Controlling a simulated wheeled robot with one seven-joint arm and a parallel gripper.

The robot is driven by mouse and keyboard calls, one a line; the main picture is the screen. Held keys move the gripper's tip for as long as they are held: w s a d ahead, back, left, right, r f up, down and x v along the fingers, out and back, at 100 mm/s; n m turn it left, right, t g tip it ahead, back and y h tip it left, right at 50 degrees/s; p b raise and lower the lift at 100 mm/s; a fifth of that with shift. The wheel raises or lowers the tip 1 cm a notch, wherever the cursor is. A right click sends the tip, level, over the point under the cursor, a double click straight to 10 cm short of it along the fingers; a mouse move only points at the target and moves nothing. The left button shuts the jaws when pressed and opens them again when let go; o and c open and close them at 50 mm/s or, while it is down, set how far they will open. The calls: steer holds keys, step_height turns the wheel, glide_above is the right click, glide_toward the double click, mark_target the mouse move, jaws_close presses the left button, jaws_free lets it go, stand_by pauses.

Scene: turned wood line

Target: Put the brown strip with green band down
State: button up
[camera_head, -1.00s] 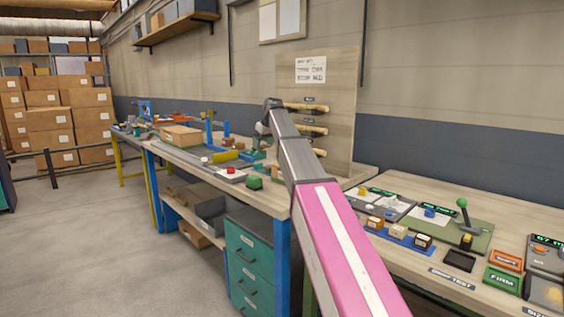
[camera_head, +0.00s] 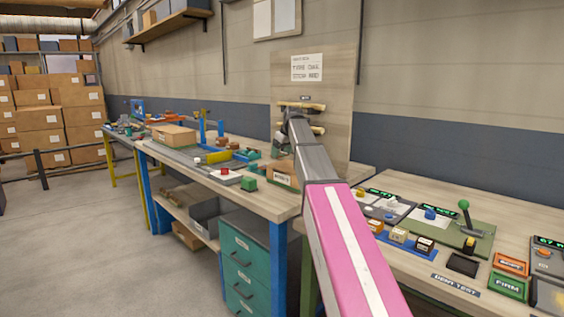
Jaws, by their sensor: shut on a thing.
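My arm reaches from the lower right toward the upright wooden board. My gripper (camera_head: 280,147) hangs at its far end, small and partly covered by the arm, above the back of the long bench (camera_head: 262,200). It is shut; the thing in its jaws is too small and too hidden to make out. I cannot pick out the brown strip's green band. The upright board (camera_head: 335,100) carries a printed sheet (camera_head: 306,67) and wooden pieces on dark holders, one (camera_head: 304,106) just above the arm's end. An open-topped brown box (camera_head: 283,176) stands below my gripper, beside the arm.
A green block (camera_head: 249,184) and a white box with a red button (camera_head: 225,175) stand near the bench's front edge. A second bench at right holds small blocks on a blue tray (camera_head: 391,243) and a green-knobbed lever (camera_head: 464,212). Open floor lies left.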

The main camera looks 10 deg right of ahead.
mark_target(281, 166)
steer(key=shift+d+f, duration=0.1)
steer(key=shift+f, duration=1.95)
steer(key=shift+s+f, duration=0.1)
steer(key=shift+f, duration=0.2)
steer(key=shift+s+f, duration=0.15)
steer(key=shift+f, duration=0.3)
steer(key=o, duration=0.9)
steer(key=shift+r, duration=0.25)
steer(key=v, duration=1.2)
steer(key=shift+r, duration=0.5)
